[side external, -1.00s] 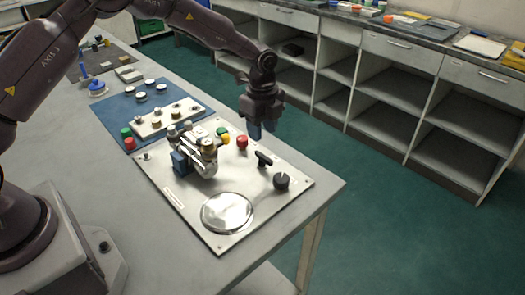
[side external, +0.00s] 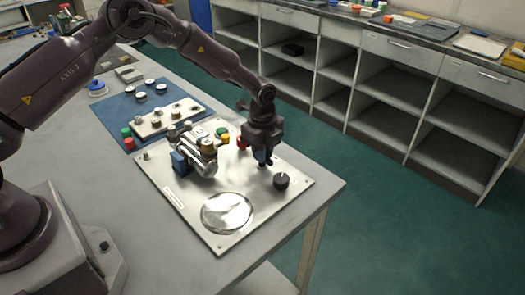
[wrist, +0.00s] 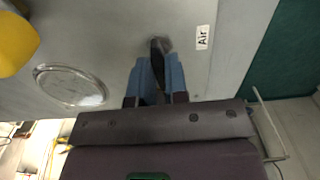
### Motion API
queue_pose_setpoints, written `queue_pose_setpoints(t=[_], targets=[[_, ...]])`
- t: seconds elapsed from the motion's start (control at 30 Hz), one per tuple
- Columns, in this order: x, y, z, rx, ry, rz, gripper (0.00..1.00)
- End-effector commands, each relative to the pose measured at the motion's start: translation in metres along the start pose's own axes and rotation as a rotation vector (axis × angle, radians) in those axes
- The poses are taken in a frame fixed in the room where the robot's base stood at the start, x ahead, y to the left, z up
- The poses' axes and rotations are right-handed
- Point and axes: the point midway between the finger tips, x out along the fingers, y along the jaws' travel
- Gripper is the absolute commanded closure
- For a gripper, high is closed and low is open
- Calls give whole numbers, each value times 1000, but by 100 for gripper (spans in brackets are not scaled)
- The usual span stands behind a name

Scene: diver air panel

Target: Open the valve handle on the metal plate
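The metal plate (side external: 235,185) lies flat near the table's front corner. The black valve handle (wrist: 158,47) shows in the wrist view between the fingertips of my gripper (wrist: 160,72), next to a white "Air" label (wrist: 202,37). In the side view my gripper (side external: 263,158) points down over the handle and largely hides it. The blue fingers stand on either side of the dark handle, and little gap shows between. I cannot tell whether they press on it.
A black round knob (side external: 281,181) stands close to my gripper. A round metal disc (side external: 227,212) is at the plate's front. A pipe assembly (side external: 195,150), a yellow button (side external: 225,139) and a red button (side external: 241,144) are to the left. Beyond the table edge is open floor.

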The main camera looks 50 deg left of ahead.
Motion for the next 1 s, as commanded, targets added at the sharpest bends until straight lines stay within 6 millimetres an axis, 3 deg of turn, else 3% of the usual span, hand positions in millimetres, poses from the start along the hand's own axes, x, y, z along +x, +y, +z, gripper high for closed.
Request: queue_pose_setpoints(t=[0.47,1.0], targets=[[-1,0,0,-88,0,-1,100],[-1,-1,0,-555,0,-1,100]])
